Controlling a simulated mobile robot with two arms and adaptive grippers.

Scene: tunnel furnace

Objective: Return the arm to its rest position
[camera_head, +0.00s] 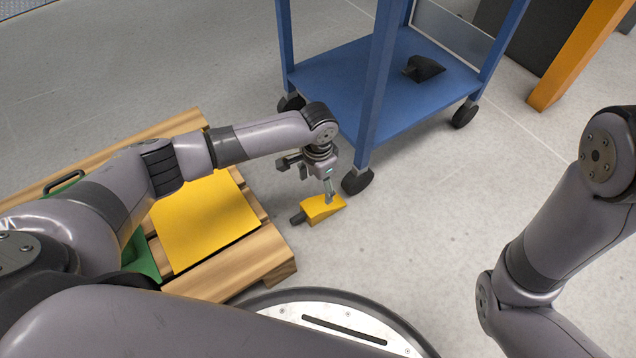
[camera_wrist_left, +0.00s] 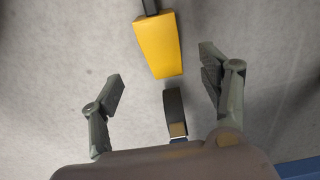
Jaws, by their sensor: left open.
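My left arm (camera_head: 265,138) reaches out from the left over the wooden pallet. Its gripper (camera_head: 308,178) points down beside the blue cart. In the left wrist view the two fingers (camera_wrist_left: 161,76) stand wide apart with nothing clamped between them. A yellow wedge-shaped piece with a dark end (camera_head: 324,209) appears to lie on the floor just under the gripper; one finger overlaps it in the head view. In the wrist view the yellow piece (camera_wrist_left: 159,48) lies beyond the fingers. My right arm (camera_head: 545,235) is at the right, its gripper out of frame.
The blue cart (camera_head: 335,75) stands close behind the gripper, a caster (camera_head: 357,180) near the fingers. A dark object (camera_head: 423,68) lies on its shelf. The pallet (camera_head: 245,268) bears a yellow panel (camera_head: 205,220). An orange post (camera_head: 580,50) stands at back right.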

